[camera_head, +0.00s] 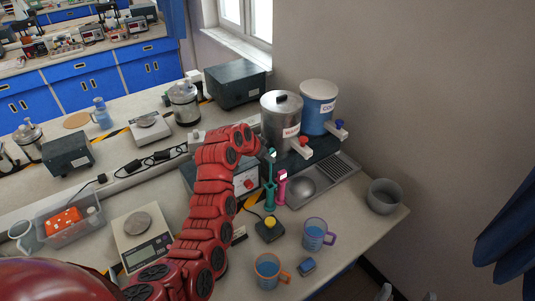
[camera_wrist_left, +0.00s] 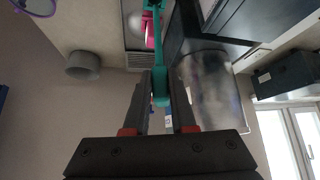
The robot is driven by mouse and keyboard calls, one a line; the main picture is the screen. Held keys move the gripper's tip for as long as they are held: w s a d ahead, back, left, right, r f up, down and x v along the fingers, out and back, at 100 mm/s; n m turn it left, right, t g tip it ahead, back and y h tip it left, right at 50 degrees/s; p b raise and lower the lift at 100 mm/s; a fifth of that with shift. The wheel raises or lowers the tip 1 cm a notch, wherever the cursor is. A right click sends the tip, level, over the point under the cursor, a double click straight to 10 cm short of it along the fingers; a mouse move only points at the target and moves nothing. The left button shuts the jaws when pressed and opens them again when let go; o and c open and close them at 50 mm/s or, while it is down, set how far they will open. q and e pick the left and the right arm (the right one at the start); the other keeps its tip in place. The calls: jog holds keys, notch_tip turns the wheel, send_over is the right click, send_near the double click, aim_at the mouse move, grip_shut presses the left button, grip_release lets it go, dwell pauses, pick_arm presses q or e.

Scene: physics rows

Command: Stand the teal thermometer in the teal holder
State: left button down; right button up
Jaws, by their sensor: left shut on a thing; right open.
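The teal thermometer (camera_head: 272,154) is in my left gripper (camera_head: 268,151), its head showing between the shut fingers. In the left wrist view the thermometer (camera_wrist_left: 160,88) lies between the fingertips of this gripper (camera_wrist_left: 160,98). The teal holder (camera_head: 270,195) stands on the bench just below the gripper, beside a pink holder (camera_head: 282,188). The thermometer is roughly in line with the teal holder. I cannot tell whether its lower end is inside the holder or above it.
A steel urn (camera_head: 281,122) and a blue-and-white container (camera_head: 319,105) stand close behind the holders. A yellow-button box (camera_head: 269,229), two mugs (camera_head: 314,236) (camera_head: 267,270) and a scale (camera_head: 144,240) are in front. A grey bowl (camera_head: 384,196) is at the right end.

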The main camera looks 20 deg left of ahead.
pick_arm(q)
jog(key=shift+f+b, duration=2.55)
jog(key=shift+f, duration=1.35)
jog(key=c, duration=0.7)
grip_release()
jog(key=shift+o, duration=0.2)
jog(key=p+v, duration=0.9)
jog(key=v, duration=0.8)
jog(key=shift+r, duration=0.2)
jog(key=shift+s, duration=0.1)
